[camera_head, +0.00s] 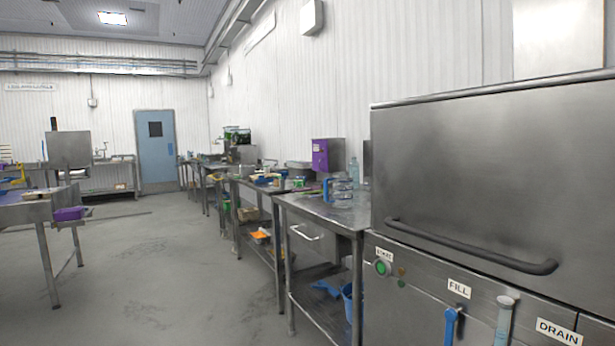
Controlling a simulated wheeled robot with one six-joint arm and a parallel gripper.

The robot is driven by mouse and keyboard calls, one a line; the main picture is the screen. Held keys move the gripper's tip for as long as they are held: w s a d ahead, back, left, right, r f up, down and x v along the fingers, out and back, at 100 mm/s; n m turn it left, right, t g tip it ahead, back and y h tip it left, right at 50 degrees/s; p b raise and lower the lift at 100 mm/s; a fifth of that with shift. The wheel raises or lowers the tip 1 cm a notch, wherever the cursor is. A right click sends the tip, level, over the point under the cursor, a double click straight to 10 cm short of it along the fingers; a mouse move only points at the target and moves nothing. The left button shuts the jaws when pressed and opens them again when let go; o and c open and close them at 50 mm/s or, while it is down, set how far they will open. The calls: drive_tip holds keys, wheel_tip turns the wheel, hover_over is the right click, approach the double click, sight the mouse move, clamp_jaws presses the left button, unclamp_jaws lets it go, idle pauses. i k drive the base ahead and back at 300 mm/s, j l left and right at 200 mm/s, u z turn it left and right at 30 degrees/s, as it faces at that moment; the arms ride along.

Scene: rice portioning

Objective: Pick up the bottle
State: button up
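A clear, pale bluish bottle (354,170) stands upright at the back of the steel table (318,211), close to the wall. A clear jug (341,193) with a blue handle stands in front of it and may hide its lower part. The bottle is small in the picture, and I cannot tell what is in it. My gripper does not show in this view.
A large steel machine (480,180) with a dark bar handle fills the right side. A purple box (327,155) is behind the table. A blue bucket (347,300) sits below. More cluttered tables line the wall. The grey floor (165,270) at left is clear.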

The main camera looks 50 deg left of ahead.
sight(354, 167)
drive_tip(key=u, duration=1.15)
